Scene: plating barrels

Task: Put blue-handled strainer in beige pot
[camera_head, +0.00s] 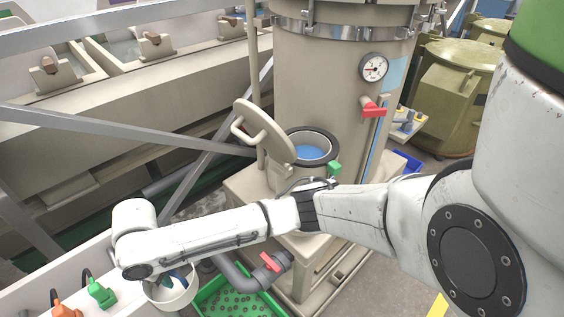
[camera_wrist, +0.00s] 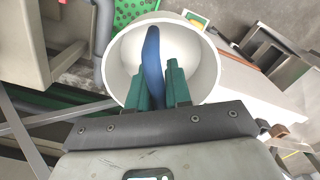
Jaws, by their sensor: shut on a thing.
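My gripper (camera_wrist: 157,72) has teal fingers shut on the blue handle (camera_wrist: 152,48) of the strainer. In the wrist view the handle stands out beyond the fingertips, over the mouth of a round, pale beige pot (camera_wrist: 207,72). The strainer's head cannot be made out. In the head view the pot (camera_head: 176,301) is at the bottom left, just below the end of my arm, which covers part of it. Teal and blue parts show at its mouth. I cannot tell whether the strainer touches the pot.
A green perforated tray (camera_head: 235,300) lies right of the pot. A large beige tank (camera_head: 325,85) has a gauge, a red-handled valve and an open lidded port (camera_head: 312,150) with blue inside. A pale ledge at bottom left carries orange and green clips (camera_head: 100,293).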

